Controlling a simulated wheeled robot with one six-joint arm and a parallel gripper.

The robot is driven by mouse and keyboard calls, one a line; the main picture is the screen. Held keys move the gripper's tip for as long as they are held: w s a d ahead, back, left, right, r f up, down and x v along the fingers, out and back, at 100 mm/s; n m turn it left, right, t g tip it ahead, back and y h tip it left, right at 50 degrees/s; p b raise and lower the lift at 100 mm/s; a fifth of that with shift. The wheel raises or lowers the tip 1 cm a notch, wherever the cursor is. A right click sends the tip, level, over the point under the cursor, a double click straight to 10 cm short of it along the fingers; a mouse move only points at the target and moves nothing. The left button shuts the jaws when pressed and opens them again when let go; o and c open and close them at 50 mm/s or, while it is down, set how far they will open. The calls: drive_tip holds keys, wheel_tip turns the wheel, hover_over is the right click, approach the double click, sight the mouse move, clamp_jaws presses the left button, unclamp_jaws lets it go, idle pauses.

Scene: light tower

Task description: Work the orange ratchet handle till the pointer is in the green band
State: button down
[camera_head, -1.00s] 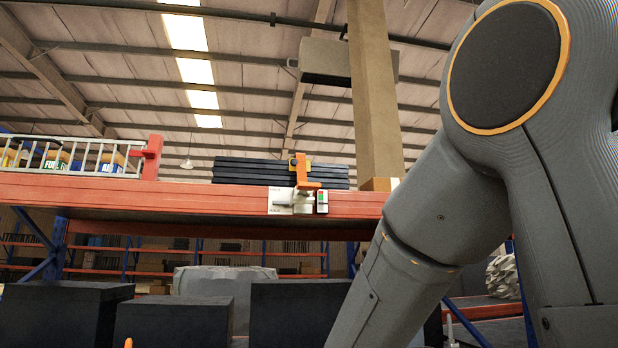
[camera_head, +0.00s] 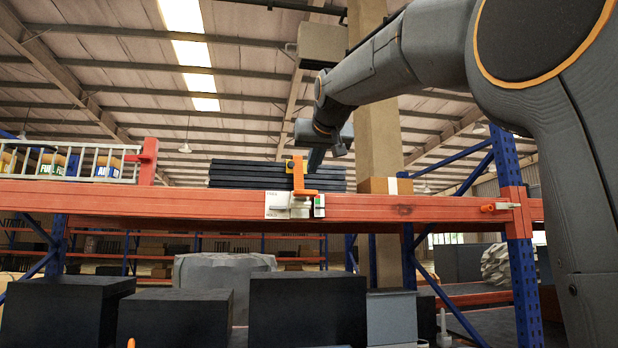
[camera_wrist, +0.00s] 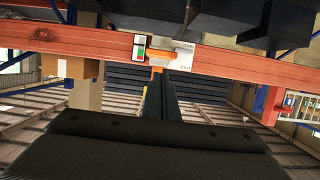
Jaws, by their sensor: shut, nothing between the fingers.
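The orange ratchet handle (camera_head: 299,176) stands upright on the front of the orange shelf beam, with a short orange arm reaching right at its foot. A white plate (camera_head: 276,205) with small lettering is mounted under it. The small gauge (camera_head: 320,206) beside it shows green; in the wrist view the gauge (camera_wrist: 139,48) shows red and green. The pointer is too small to make out. My gripper (camera_head: 316,160) is shut and empty, close behind or beside the handle's upper part. In the wrist view its dark fingers (camera_wrist: 156,94) reach toward the handle (camera_wrist: 157,60); contact cannot be told.
The shelf beam (camera_head: 400,208) runs across the view. A stack of dark slabs (camera_head: 235,174) lies behind the handle. A cardboard box (camera_head: 385,186) stands to the right, and a white rail basket (camera_head: 70,162) to the left. Black boxes (camera_head: 308,310) stand below.

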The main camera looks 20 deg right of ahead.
drive_tip(key=r, duration=0.2)
drive_tip(key=s+r, duration=0.1)
drive_tip(key=shift+d+r+t, duration=0.1)
drive_tip(key=shift+r+t, duration=0.2)
drive_tip(key=shift+r, duration=0.1)
drive_tip(key=shift+w, duration=0.15)
drive_tip(key=p, duration=0.4)
hover_over(303, 195)
drive_tip(key=s, duration=0.3)
wheel_tip(303, 195, down, 2)
drive_tip(key=f, duration=0.3)
drive_tip(key=w+d+f+p, duration=0.1)
drive_tip(key=shift+f, duration=0.25)
drive_tip(key=shift+a+f+b, duration=0.15)
drive_tip(key=shift+b, duration=0.2)
drive_tip(key=shift+f+b, duration=0.15)
drive_tip(key=shift+b, duration=0.2)
